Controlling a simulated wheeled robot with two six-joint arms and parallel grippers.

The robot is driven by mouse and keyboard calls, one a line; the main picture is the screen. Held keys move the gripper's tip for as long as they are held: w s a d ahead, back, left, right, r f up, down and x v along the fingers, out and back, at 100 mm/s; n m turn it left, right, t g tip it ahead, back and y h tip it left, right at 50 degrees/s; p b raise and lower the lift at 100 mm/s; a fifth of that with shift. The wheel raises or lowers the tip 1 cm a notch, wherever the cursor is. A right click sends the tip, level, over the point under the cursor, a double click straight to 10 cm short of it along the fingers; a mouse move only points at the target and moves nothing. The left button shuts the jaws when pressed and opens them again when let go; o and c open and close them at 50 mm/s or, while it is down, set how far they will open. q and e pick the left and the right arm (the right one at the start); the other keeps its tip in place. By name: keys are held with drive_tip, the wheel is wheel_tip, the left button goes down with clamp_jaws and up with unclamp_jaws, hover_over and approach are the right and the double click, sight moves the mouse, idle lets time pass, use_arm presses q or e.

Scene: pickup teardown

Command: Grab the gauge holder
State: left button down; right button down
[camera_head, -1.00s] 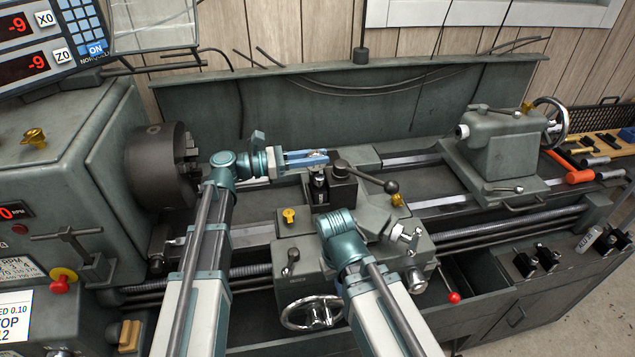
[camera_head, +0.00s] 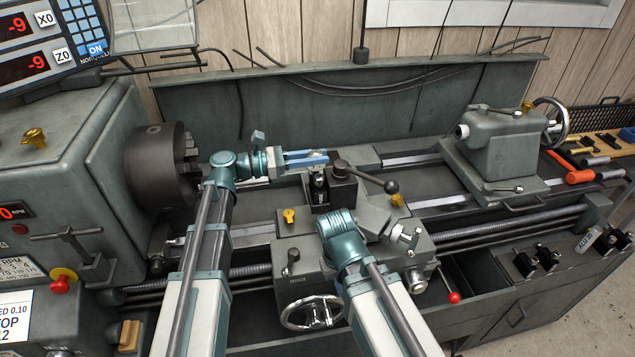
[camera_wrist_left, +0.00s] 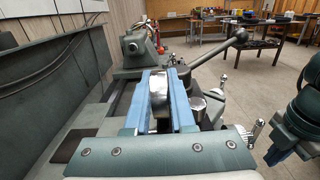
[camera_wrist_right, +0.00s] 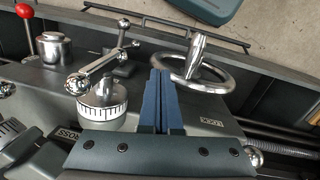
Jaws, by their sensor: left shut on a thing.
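My left gripper (camera_head: 316,157) is at the tool post (camera_head: 333,187) on the lathe carriage. Its two blue fingers are shut on a shiny, rounded metal piece, which I take to be the gauge holder (camera_wrist_left: 160,96). In the left wrist view the piece stands between the fingers. Its lower end is hidden by the fingers, so I cannot tell whether it touches the post. My right gripper (camera_wrist_right: 164,98) is low over the front of the carriage, with its dark blue fingers together and nothing visible between them. In the head view its own wrist hides it.
The chuck (camera_head: 160,163) is left of my left gripper. The post's lever with a dark knob (camera_head: 390,187) juts out to the right. The tailstock (camera_head: 500,145) stands further right. In the right wrist view a handwheel (camera_wrist_right: 197,68) and a graduated dial (camera_wrist_right: 102,103) are near my right fingers.

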use_arm(q)
drive_tip(key=shift+r, duration=0.15)
idle(0.3)
wheel_tip(320, 180, up, 10)
drive_tip(key=p, duration=1)
drive_tip(key=shift+f, duration=0.2)
